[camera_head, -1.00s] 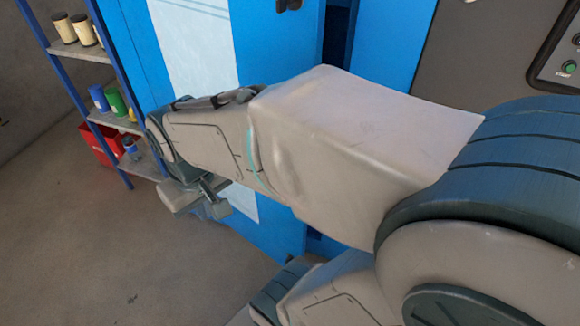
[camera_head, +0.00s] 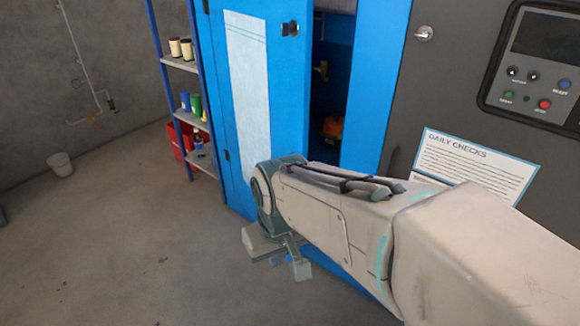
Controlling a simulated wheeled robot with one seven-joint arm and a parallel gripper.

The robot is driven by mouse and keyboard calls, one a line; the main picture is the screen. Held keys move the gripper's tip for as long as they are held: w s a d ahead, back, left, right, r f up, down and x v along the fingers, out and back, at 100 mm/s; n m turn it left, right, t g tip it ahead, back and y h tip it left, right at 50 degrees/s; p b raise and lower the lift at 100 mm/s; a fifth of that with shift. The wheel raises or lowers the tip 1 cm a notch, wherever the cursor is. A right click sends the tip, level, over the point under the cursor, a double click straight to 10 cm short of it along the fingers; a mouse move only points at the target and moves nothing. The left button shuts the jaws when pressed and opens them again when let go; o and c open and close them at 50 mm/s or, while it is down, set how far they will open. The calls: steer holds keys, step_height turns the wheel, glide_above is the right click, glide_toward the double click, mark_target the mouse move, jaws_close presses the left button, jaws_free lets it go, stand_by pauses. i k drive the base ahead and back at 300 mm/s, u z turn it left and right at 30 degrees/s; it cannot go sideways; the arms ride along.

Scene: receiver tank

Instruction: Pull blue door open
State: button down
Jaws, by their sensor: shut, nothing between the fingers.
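The blue door (camera_head: 277,110) stands ajar, with a long white sheet on its face and a dark handle (camera_head: 290,28) near its top right. A gap at its right edge shows the inside of the blue cabinet (camera_head: 377,90). My gripper (camera_head: 292,265) is low in front of the door's bottom part, well below the handle. It is shut and holds nothing. My arm covers the door's lower right and the bottom of the opening.
Inside the opening are an orange item (camera_head: 336,127) and a brass fitting (camera_head: 322,70). A shelf rack (camera_head: 182,64) with tins and a red crate (camera_head: 187,140) stands left of the door. A grey control panel (camera_head: 460,90) is at right.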

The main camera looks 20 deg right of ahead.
mark_target(263, 75)
steer(key=z, duration=0.4)
steer(key=i, duration=1.05)
